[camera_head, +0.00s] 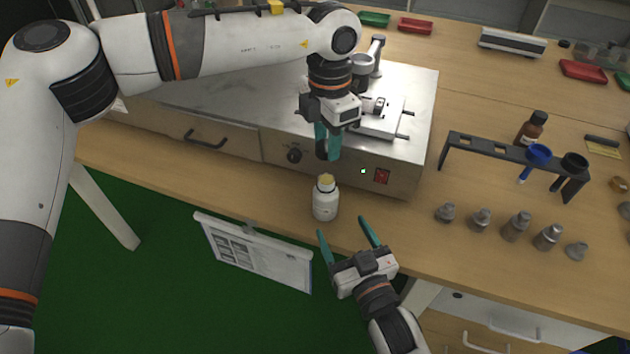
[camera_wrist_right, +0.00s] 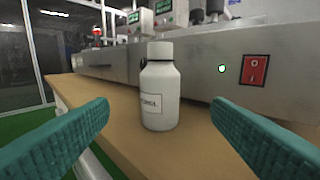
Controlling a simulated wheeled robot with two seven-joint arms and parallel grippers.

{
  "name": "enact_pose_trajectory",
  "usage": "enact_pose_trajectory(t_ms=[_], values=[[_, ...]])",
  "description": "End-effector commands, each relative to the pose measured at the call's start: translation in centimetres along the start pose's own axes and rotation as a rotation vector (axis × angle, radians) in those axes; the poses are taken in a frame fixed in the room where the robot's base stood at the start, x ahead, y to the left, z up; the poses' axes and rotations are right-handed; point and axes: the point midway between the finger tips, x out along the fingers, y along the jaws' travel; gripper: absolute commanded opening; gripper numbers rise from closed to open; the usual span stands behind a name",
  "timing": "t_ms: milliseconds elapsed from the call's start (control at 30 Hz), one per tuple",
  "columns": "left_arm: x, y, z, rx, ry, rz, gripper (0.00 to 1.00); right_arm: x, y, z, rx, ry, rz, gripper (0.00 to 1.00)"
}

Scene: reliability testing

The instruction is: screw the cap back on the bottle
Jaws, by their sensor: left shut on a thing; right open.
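A white bottle (camera_head: 325,203) with a pale yellow top stands upright on the wooden bench near its front edge. In the right wrist view the bottle (camera_wrist_right: 160,95) is centred, with a label and a white upper part. My left gripper (camera_head: 327,146) points down above the bottle, apart from it. It is shut on a small dark thing (camera_head: 321,150), apparently the cap, mostly hidden by the fingers. My right gripper (camera_head: 347,236) is open and empty, in front of the bottle at the bench edge. Its fingers (camera_wrist_right: 160,125) show on either side of the bottle without touching it.
A steel hot-plate box (camera_head: 345,170) with a red switch (camera_head: 382,177) stands just behind the bottle. A black rack (camera_head: 500,150), a brown bottle (camera_head: 531,128) and several metal pieces (camera_head: 516,227) are at the right. A clipboard (camera_head: 255,255) hangs at the front edge.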

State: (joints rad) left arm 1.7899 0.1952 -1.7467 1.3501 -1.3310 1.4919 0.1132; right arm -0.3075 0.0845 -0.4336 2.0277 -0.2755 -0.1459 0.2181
Motion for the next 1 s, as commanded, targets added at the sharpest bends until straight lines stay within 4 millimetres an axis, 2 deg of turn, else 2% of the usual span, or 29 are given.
enact_pose_trajectory(t_ms=[333, 467, 567, 1000], values=[[0.0, 0.0, 0.0, -0.001, 0.0, 0.0, 0.09, 0.0, 0.0, 0.0, 0.0, -0.001, 0.0, 0.73], [0.0, 0.0, 0.0, -0.001, 0.0, 0.0, 0.09, 0.8, 0.0, 0.0, 0.0, -0.001, 0.0, 0.73], [0.0, 0.0, 0.0, -0.001, 0.0, 0.0, 0.09, 2.1, 0.0, 0.0, 0.0, -0.001, 0.0, 0.73], [0.0, 0.0, 0.0, 0.0, 0.0, 0.0, 0.09, 10.0, 0.0, 0.1, 0.001, -0.001, 0.0, 0.73]])
